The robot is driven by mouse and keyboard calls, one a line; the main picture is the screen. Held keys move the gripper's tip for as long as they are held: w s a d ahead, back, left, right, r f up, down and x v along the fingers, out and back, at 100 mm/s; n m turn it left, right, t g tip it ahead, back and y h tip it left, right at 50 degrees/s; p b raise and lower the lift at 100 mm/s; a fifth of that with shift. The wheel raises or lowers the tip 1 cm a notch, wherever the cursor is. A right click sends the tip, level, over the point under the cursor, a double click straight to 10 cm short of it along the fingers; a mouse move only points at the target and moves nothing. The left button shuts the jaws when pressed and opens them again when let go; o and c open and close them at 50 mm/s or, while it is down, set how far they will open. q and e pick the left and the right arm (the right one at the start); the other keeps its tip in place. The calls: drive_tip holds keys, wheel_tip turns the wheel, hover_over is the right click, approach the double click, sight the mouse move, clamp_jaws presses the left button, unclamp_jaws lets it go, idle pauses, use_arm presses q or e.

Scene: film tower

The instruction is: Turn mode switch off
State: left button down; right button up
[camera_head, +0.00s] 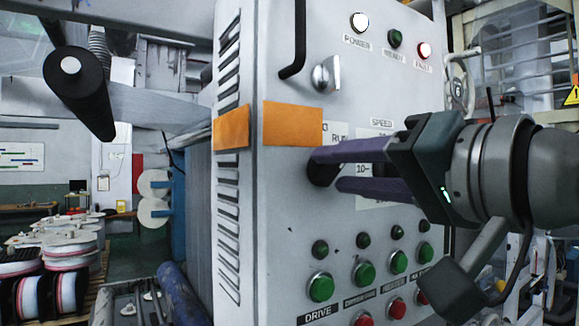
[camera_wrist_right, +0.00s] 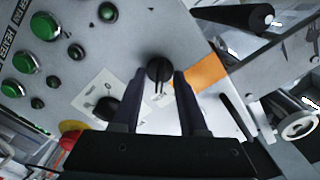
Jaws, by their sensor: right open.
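The mode switch is a round black knob (camera_wrist_right: 159,68) on the grey control panel (camera_head: 350,225). In the head view a dark part of the knob (camera_head: 320,176) shows at the tips of my purple fingers, which hide most of it. My right gripper (camera_head: 328,170) reaches in from the right. In the right wrist view my right gripper (camera_wrist_right: 159,75) is open, with one fingertip on each side of the knob. I cannot tell whether the fingers touch it. A white label with partly hidden letters is beside the switch. My left gripper is not in view.
A second black knob (camera_wrist_right: 107,108) and a red button (camera_wrist_right: 70,138) on yellow are close to my right gripper. Green buttons (camera_head: 364,272) line the lower panel. A black handle (camera_head: 297,40) sticks out above. Spools (camera_head: 62,245) stand at left.

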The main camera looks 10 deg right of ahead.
clamp_jaws()
idle(0.6)
